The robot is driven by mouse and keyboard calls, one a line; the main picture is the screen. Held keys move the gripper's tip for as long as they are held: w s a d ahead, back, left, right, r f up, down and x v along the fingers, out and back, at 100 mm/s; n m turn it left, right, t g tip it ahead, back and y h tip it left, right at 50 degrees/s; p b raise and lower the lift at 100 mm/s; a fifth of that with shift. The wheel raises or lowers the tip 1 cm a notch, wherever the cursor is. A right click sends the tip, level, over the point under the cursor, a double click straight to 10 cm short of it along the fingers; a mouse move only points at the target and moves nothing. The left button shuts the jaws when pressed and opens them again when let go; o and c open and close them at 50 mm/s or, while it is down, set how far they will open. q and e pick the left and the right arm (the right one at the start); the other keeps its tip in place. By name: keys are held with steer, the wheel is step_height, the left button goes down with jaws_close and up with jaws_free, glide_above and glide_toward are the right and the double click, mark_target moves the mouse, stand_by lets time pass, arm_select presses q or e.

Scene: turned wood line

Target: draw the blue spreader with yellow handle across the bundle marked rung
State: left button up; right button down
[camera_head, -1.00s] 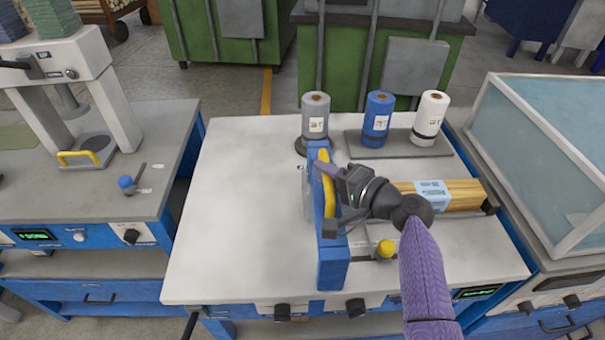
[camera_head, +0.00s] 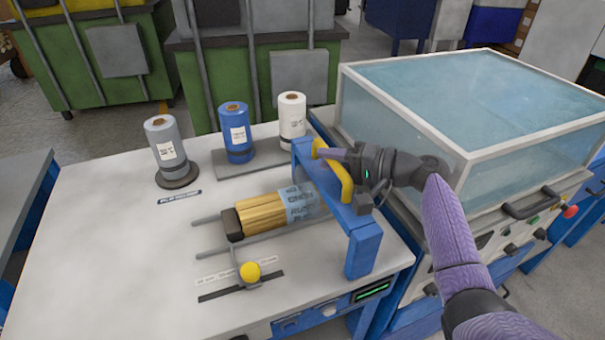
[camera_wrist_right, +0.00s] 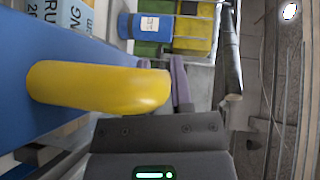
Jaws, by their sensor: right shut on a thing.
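The blue spreader (camera_head: 363,252) stands as a frame near the right edge of the white bench. Its yellow handle (camera_head: 340,176) is on the near top side. My right gripper (camera_head: 348,160) is shut on that handle, which also fills the middle of the right wrist view (camera_wrist_right: 98,88). The bundle of wooden rods (camera_head: 262,214) lies left of the spreader, with a light blue printed label (camera_head: 297,202) near its right end. The spreader hides the bundle's right end. My left gripper is out of view.
Grey (camera_head: 167,150), blue (camera_head: 236,133) and white (camera_head: 292,115) rolls stand behind the bundle. A yellow knob (camera_head: 250,272) sits on a slider in front. A glass-topped cabinet (camera_head: 470,100) borders the bench on the right. The bench's left part is clear.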

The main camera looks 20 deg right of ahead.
steer(key=shift+d+f, duration=0.1)
steer(key=shift+d, duration=0.7)
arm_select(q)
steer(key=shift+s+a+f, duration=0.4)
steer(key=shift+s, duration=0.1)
arm_select(e)
steer(key=shift+d, duration=0.2)
